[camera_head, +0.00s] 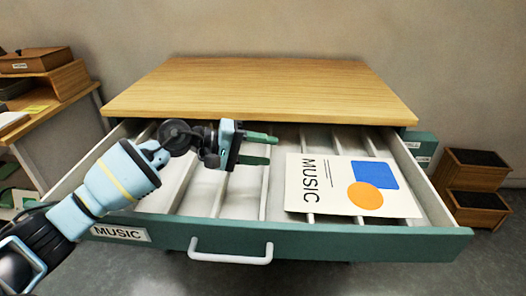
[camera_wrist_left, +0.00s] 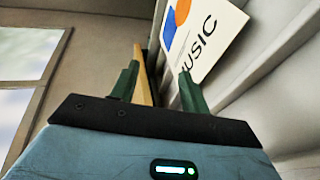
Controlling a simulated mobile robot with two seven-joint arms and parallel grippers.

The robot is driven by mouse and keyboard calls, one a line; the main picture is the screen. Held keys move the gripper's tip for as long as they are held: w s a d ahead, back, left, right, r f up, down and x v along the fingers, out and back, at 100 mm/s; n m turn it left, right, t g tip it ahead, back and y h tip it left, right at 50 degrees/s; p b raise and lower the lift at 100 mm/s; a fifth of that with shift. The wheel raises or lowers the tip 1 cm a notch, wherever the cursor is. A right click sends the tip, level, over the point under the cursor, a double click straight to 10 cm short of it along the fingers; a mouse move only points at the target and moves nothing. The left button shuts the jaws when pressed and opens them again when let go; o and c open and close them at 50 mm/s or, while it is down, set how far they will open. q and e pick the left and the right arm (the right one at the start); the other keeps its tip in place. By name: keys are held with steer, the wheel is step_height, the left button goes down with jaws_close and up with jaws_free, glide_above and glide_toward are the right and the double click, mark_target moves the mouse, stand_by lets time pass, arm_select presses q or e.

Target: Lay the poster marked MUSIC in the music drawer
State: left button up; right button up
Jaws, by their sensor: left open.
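The poster marked MUSIC (camera_head: 335,200) is white with a blue square and an orange circle. It lies in the right half of the open music drawer (camera_head: 330,240), across the thin dividers, flat as far as I can tell. My left gripper (camera_head: 275,149) is open and empty over the drawer, left of the poster and apart from it in the head view. In the left wrist view the two green fingers (camera_wrist_left: 158,85) are spread, with the poster (camera_wrist_left: 200,38) beyond them. The drawer has a green front with a MUSIC label (camera_head: 120,233). My right gripper is not in view.
The wooden cabinet top (camera_head: 260,88) overhangs the back of the drawer. A white handle (camera_head: 230,252) sticks out from the drawer front. A shelf (camera_head: 60,110) stands at the left, and brown boxes (camera_head: 478,185) stand at the right. The drawer's left part is free of posters.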

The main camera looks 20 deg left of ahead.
arm_select(q)
step_height(320, 180, up, 6)
steer(key=a, duration=0.2)
steer(key=shift+s+a+f+p, duration=0.15)
steer(key=shift+s+a+p, duration=0.2)
steer(key=shift+s, duration=0.1)
steer(key=shift+c, duration=0.4)
stand_by(0.9)
